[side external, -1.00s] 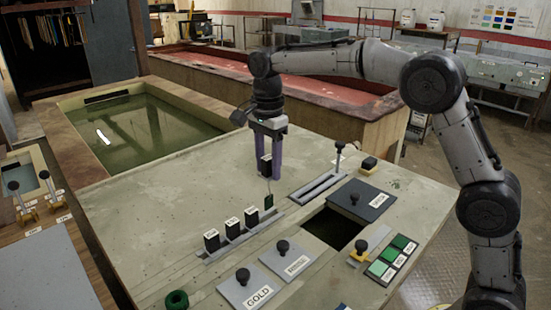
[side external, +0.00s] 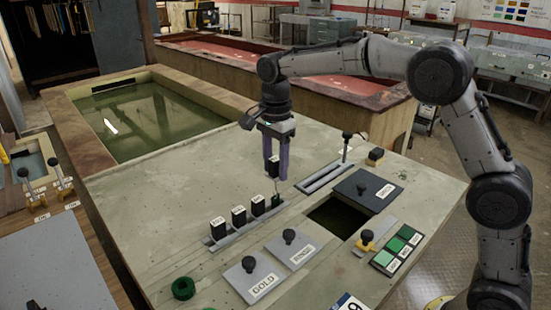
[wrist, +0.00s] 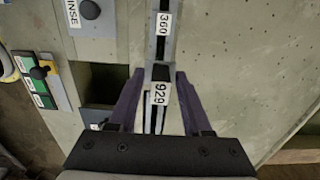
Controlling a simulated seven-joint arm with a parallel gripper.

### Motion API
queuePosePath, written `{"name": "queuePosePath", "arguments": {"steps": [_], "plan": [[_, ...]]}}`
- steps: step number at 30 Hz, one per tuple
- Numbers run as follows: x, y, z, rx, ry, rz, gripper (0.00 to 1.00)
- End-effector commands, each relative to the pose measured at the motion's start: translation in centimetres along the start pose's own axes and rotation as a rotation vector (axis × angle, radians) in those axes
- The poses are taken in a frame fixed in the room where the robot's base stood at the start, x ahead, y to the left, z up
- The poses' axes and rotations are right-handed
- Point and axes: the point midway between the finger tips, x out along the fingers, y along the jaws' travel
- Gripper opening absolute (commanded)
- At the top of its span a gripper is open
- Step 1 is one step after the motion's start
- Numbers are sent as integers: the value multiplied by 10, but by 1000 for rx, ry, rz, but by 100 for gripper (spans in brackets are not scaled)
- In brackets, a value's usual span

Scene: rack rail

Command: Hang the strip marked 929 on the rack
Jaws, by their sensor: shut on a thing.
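The strip marked 929 (wrist: 158,93) has a black block with a white label and is between the purple fingers of my gripper (wrist: 160,72). In the side view my gripper (side external: 275,178) points straight down, shut on this block. A small dark green piece (side external: 276,199) hangs below it, by the far end of the rack rail (side external: 228,234). Three labelled black blocks stand in a row on the rail. The nearest one in the wrist view is marked 360 (wrist: 163,22). I cannot tell whether the held strip touches the rail.
A square opening (side external: 338,214) lies right of the rail, with a dark lid (side external: 365,190) behind it. Lids marked GOLD (side external: 262,284) and RINSE (side external: 300,260) lie in front. A second slotted rail (side external: 325,178), green swatches (side external: 397,250) and a green ring (side external: 183,288) are nearby.

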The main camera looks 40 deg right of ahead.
Motion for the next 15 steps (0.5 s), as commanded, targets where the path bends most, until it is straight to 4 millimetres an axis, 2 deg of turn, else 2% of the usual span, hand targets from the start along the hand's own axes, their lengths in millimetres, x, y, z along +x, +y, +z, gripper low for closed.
{"name": "queuePosePath", "arguments": {"steps": [15], "plan": [[33, 0, 0, 0, 0, 1, 9]]}}
